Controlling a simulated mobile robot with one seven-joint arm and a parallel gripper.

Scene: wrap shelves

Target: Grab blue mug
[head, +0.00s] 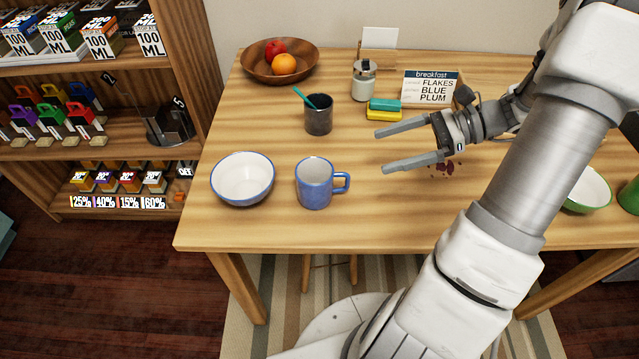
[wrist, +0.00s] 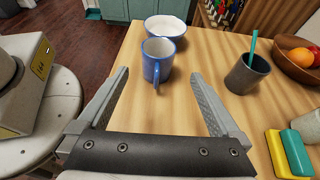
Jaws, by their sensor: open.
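A blue mug (head: 314,184) with a white inside stands upright on the wooden table, its handle toward the right in the head view. My gripper (head: 380,151) is open and empty, to the right of the mug and apart from it, with its fingers pointing left. In the wrist view the mug (wrist: 157,62) stands ahead, beyond the fingertips and between their lines, with its handle facing my gripper (wrist: 158,74).
A blue-and-white bowl (head: 242,179) stands just left of the mug. A dark cup with a teal stick (head: 318,115) stands behind it. Yellow and teal blocks (head: 384,109), a jar (head: 363,82) and a fruit bowl (head: 279,62) are farther back. The table between mug and fingers is clear.

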